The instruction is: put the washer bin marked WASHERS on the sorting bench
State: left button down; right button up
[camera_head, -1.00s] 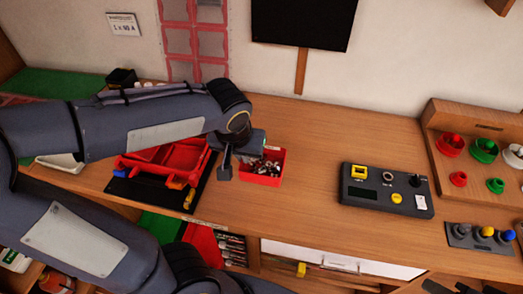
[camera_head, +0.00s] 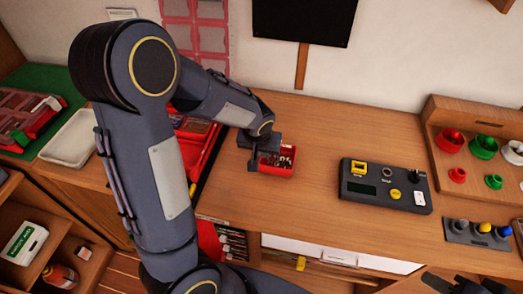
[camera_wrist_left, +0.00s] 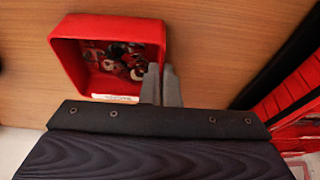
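The washer bin (camera_head: 277,172) is a small open red box with metal washers inside, over the wooden sorting bench (camera_head: 320,130). I cannot tell if it touches the wood. In the left wrist view the bin (camera_wrist_left: 75,80) has a pale label on its near side, too small to read. My left gripper (camera_head: 262,155) is at the bin's left side. Its fingers (camera_wrist_left: 162,85) are nearly together, with the bin's side wall between them. Dark parts at the bottom right look like my right gripper (camera_head: 458,285); its fingers are unclear.
A black control box (camera_head: 385,187) stands right of the bin. A wooden rack (camera_head: 480,125) with coloured cups is at the far right. A red tray (camera_head: 195,130) is partly hidden behind my left arm. A white tray (camera_head: 70,138) lies at the left. The bench behind the bin is clear.

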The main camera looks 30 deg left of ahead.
pick_arm(q)
jog(key=shift+f, duration=0.15)
jog(key=c, duration=1.7)
grip_release()
jog(key=shift+s+r, duration=0.1)
jog(key=shift+r, duration=0.65)
jog(key=a+v, duration=0.1)
jog(key=v, duration=0.9)
jog(key=s+d+h, duration=0.1)
jog(key=s, duration=0.5)
jog(key=s+d+r+m+t+h, duration=0.1)
jog(key=s+d+h, duration=0.1)
jog(key=s, duration=0.4)
jog(key=s+d+r+t+h, duration=0.1)
jog(key=s, duration=0.5)
jog(key=shift+s+d+r+h, duration=0.15)
jog(key=shift+d+r+h, duration=0.1)
jog(key=shift+d+h, duration=0.1)
